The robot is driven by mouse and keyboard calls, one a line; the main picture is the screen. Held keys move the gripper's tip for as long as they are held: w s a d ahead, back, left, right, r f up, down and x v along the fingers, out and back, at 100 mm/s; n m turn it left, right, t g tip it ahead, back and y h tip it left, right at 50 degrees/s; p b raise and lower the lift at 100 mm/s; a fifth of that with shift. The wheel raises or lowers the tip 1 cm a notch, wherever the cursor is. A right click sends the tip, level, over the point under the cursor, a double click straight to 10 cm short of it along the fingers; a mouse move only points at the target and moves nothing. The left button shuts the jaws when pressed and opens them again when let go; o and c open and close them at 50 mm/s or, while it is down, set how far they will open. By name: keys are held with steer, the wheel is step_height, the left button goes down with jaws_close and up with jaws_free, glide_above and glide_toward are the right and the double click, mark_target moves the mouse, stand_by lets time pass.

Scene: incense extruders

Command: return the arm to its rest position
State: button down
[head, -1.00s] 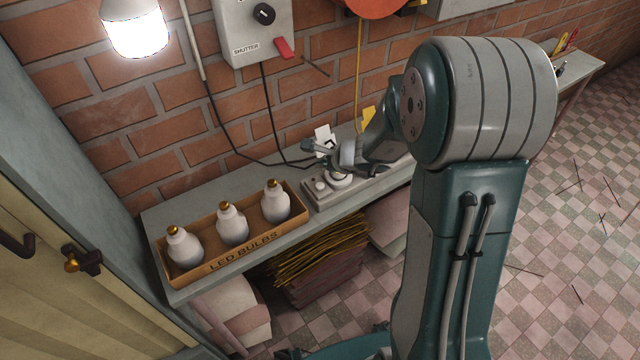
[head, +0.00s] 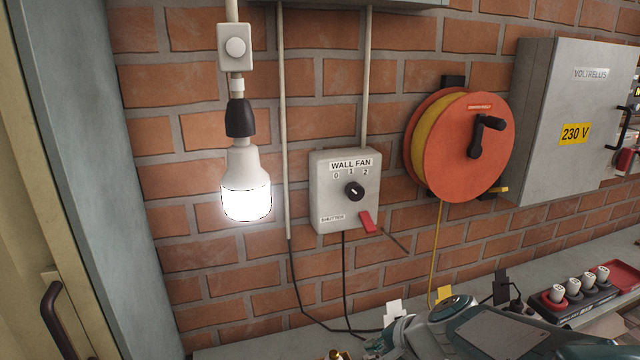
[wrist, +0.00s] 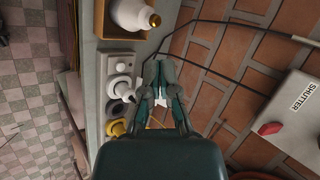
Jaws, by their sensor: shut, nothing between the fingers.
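My arm (head: 490,332) is folded low at the bottom of the head view, its green and grey links in front of the bench. In the wrist view my gripper (wrist: 160,84) is shut and empty, its fingertips together over the bench's back edge beside the wall. A white tag or plug lies just behind the fingers, partly hidden by them. The fingertips cannot be made out clearly in the head view.
A lit bulb (head: 246,190) hangs at left beside the WALL FAN switch box (head: 345,190). An orange cable reel (head: 465,145) and a grey cabinet (head: 570,120) are on the brick wall. A socket strip (head: 575,297) with plugs stands on the bench (head: 625,250).

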steer(key=s+d+r+n+h, duration=0.2)
steer(key=s+n, duration=0.3)
steer(key=s, duration=0.3)
steer(key=s+d+r+n+h, duration=0.3)
steer(key=s+d+n, duration=0.1)
steer(key=s, duration=0.4)
steer(key=shift+r+n+h, duration=0.3)
steer(key=shift+n+h, duration=0.1)
